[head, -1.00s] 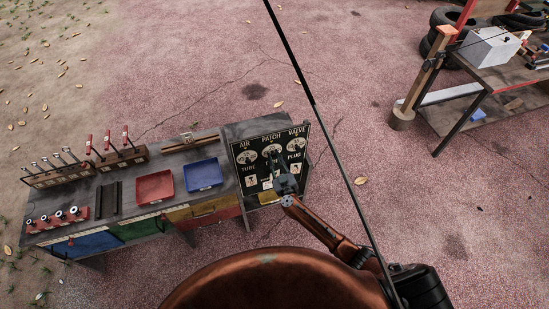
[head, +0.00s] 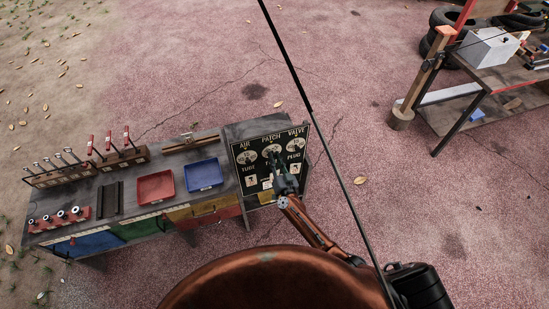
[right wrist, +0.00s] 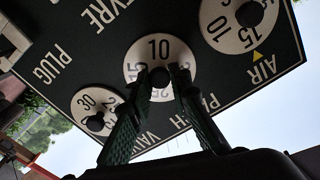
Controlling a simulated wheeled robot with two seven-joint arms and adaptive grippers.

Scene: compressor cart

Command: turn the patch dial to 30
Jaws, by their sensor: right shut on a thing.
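The patch dial (head: 272,151) is the middle white dial in the top row of a black panel (head: 249,168). In the right wrist view the patch dial (right wrist: 146,55) shows 10 on the side away from its PATCH label, 15 at its left and what looks like 25 between the fingers. The fingers hide its label-side edge and any pointer there. My right gripper (right wrist: 160,78) is shut on the dark knob (right wrist: 160,76) at the dial's centre. In the head view my right gripper (head: 278,165) reaches the panel from below. My left gripper is not in view.
The air dial (head: 246,157) and valve dial (head: 295,145) flank the patch dial closely. Small switches sit below on the panel. A workbench left of it carries a blue tray (head: 203,173), a red tray (head: 156,187) and tool racks. Open pavement lies right of the panel.

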